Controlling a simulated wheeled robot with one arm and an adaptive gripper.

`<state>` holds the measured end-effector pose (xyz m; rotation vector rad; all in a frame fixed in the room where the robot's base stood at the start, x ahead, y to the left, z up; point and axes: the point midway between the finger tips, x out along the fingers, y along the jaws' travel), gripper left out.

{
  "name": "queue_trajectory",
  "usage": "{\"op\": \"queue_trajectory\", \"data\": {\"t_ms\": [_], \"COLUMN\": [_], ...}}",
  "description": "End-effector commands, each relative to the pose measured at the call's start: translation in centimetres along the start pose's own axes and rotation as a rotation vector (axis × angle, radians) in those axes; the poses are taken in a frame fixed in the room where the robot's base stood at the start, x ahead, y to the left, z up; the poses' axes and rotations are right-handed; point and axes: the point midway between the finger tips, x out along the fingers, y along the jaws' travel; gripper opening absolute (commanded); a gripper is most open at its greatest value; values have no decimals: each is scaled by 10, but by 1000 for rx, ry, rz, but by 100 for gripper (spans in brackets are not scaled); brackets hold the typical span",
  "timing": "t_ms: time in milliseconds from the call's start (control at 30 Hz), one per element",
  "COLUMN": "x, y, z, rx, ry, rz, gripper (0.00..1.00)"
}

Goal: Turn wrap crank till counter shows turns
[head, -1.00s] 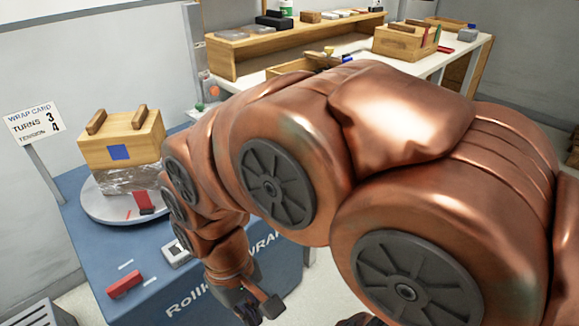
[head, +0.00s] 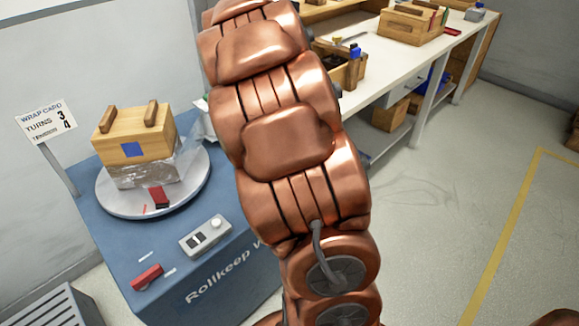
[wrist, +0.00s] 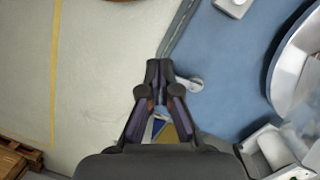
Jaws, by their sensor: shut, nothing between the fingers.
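The wrap card (head: 47,122) at the left reads TURNS 3 and TENSION 4. A grey box with dark windows and a round knob, likely the counter (head: 206,238), sits on the blue table; its reading is too small to make out. A wooden crate (head: 133,140), its lower part in clear film, stands on the round turntable (head: 112,200). My gripper (wrist: 160,72) is shut and empty in the wrist view, over the blue table's edge. A small pale grey lever-like part (wrist: 190,84), possibly the crank, shows right beside the fingertips; contact is unclear. The head view hides my gripper behind my arm.
The blue table (head: 225,275) also bears a red block (head: 147,277) near its front. A red piece (head: 160,197) sits on the turntable. A white bench (head: 385,85) with boxes stands behind. The floor at right is open, with a yellow line (head: 505,230).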

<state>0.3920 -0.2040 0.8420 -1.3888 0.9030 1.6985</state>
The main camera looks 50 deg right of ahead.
Motion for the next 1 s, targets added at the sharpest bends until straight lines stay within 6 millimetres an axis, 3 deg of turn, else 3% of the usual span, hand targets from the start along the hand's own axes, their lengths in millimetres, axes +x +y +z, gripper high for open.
{"op": "queue_trajectory", "data": {"t_ms": [33, 300, 500, 700, 1000], "x": [-7, -8, 0, 6, 28], "y": [4, 25, 43, 52, 49], "z": [-21, -110, -158, -180, -182], "rx": [56, 299, 428, 487, 499], "ry": [-4, -38, -72, -90, -98], "rz": [-9, -71, -123, -157, -163], "gripper": [0, 0, 0, 0, 0]}}
